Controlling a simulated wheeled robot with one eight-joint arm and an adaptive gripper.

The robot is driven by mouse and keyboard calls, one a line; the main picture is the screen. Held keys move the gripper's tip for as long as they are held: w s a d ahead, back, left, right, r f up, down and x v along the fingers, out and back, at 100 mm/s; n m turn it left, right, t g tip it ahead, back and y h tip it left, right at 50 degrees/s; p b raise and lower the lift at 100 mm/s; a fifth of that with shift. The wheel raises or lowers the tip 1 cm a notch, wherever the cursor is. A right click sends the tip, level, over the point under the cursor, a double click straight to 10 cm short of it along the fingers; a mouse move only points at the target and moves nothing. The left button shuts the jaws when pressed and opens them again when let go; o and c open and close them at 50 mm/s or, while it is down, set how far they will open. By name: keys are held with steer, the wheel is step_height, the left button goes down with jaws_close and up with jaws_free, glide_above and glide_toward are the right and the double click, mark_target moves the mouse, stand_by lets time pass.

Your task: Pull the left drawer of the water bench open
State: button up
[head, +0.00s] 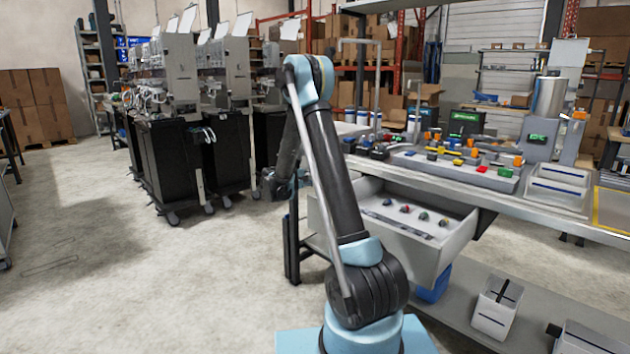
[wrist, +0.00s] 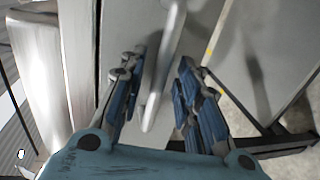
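The left drawer (head: 455,250) of the water bench (head: 460,185) stands pulled out below the worktop in the head view, with several small coloured knobs and a dark strip inside. My gripper (head: 278,185) is beyond my arm, at the drawer's left end. In the wrist view, a pale bar handle (wrist: 163,70) runs between the two blue fingers of my gripper (wrist: 158,85). The fingers are apart, with a gap on each side of the handle. The grey panel (wrist: 125,30) lies behind it. In the head view the handle is hidden.
Coloured fittings and a white bin (head: 558,185) stand on the worktop. A lower shelf (head: 455,300) holds a white container (head: 497,305) and a blue bin (head: 434,285). Black wheeled dispenser cabinets (head: 180,160) stand at the back left. The floor at left (head: 120,270) is clear.

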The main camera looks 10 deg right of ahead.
steer(key=shift+w+d, duration=0.15)
jaws_close()
steer(key=shift+d, duration=0.1)
